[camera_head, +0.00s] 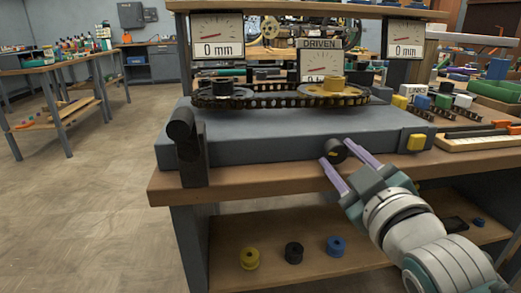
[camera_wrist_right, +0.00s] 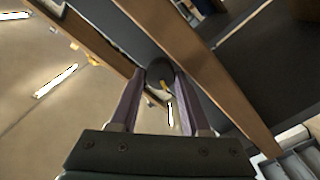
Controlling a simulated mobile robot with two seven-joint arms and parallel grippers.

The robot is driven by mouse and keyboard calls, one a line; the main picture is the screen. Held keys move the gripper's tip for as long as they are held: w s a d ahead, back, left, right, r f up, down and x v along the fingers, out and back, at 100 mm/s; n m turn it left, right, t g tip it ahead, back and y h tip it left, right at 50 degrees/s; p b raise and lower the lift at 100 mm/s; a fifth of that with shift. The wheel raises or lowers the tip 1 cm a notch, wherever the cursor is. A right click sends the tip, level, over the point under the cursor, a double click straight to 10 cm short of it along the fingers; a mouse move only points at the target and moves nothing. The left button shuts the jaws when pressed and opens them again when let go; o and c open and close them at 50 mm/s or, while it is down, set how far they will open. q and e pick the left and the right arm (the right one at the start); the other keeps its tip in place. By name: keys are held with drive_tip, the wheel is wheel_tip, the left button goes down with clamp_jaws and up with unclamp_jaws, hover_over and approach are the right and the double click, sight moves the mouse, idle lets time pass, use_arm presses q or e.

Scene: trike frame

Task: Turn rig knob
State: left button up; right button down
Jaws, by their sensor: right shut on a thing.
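The rig (camera_head: 290,135) is a grey block on a wooden bench, with a chain around two sprockets on top. Its dark round knob (camera_head: 334,147), with a yellow mark, sits on the front face right of centre. My right gripper (camera_head: 337,152) reaches in from the lower right, its two purple fingers shut on the knob from either side. In the right wrist view the knob (camera_wrist_right: 158,72) shows between the fingertips, with a small yellow pointer on it. My left gripper is not in view.
A black handle (camera_head: 181,125) stands at the rig's left front corner. Dials reading 0 mm (camera_head: 218,40) hang above. Several spools (camera_head: 294,252) lie on the lower shelf. Open floor is at left.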

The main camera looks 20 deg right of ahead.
idle(0.3)
drive_tip(key=shift+c, duration=1.9)
unclamp_jaws()
drive_tip(key=shift+f, duration=0.15)
